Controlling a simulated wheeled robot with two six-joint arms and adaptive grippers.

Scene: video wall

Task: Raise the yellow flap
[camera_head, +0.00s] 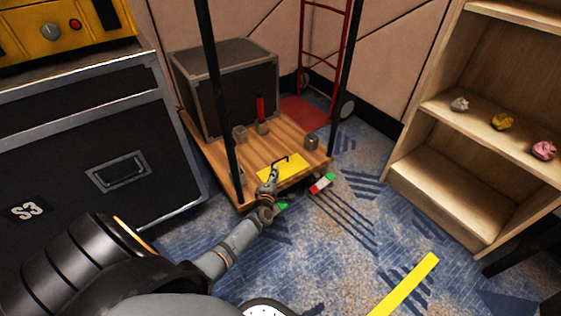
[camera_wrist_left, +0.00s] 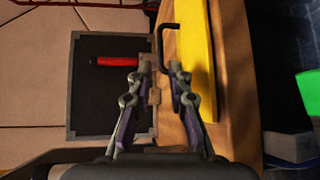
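The yellow flap (camera_head: 291,169) lies flat on the wooden platform (camera_head: 222,160), near its front edge. A thin black handle (camera_head: 281,159) stands up from it. In the left wrist view the flap (camera_wrist_left: 198,50) is a yellow strip and the black handle (camera_wrist_left: 163,42) reaches down to the fingertips. My left gripper (camera_head: 274,172) is at the handle, over the flap's near-left part. In the left wrist view its fingers (camera_wrist_left: 161,66) are apart, with the handle's end between the tips; I cannot tell whether they touch it. My right gripper is not in view.
A dark case (camera_head: 226,85), a red-handled object (camera_head: 261,112) and small grey blocks (camera_head: 311,142) stand on the platform. Black posts (camera_head: 220,90) rise from it. A red-white-green item (camera_head: 322,184) is by its front edge.

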